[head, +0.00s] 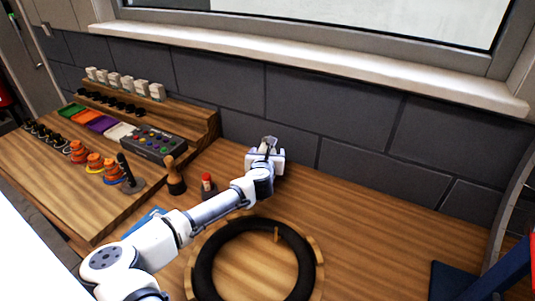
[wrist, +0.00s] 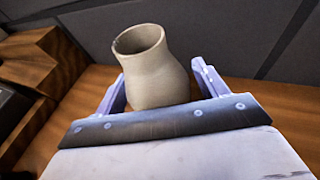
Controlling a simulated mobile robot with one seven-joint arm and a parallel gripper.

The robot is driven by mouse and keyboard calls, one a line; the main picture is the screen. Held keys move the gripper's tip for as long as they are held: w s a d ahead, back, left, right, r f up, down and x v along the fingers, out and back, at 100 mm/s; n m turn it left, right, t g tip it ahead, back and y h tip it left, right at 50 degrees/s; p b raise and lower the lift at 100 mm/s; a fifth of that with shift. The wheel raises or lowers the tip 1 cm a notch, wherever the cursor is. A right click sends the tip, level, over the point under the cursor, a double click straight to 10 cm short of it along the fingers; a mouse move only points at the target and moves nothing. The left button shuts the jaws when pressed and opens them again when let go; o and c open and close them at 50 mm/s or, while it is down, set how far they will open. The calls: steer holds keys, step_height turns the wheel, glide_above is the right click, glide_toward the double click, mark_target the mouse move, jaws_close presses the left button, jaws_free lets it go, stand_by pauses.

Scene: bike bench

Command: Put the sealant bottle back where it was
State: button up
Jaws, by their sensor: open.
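No label that names the sealant bottle is readable. A small dark bottle with a red cap (head: 207,185) stands upright on the bench, beside my forearm. My gripper (head: 266,152) is at the back of the bench near the wall. In the wrist view my gripper (wrist: 160,88) is open, with one finger on each side of a beige, open-mouthed, vase-like vessel (wrist: 155,70). The vessel stands upright or slightly tilted; its base is hidden behind my gripper's palm edge. I cannot tell whether the fingers touch it. It shows small and greyish in the head view (head: 268,142).
A wooden-handled tool (head: 175,178) stands left of the red-capped bottle. A stepped wooden rack (head: 205,128) with small boxes and coloured trays fills the left. A black tyre ring (head: 210,260) lies in front. A blue stand (head: 470,280) is at right. Bench right of my gripper is clear.

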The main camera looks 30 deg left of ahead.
steer(key=shift+r, duration=0.15)
steer(key=b+v, duration=0.3)
steer(key=v, duration=0.9)
stand_by(0.4)
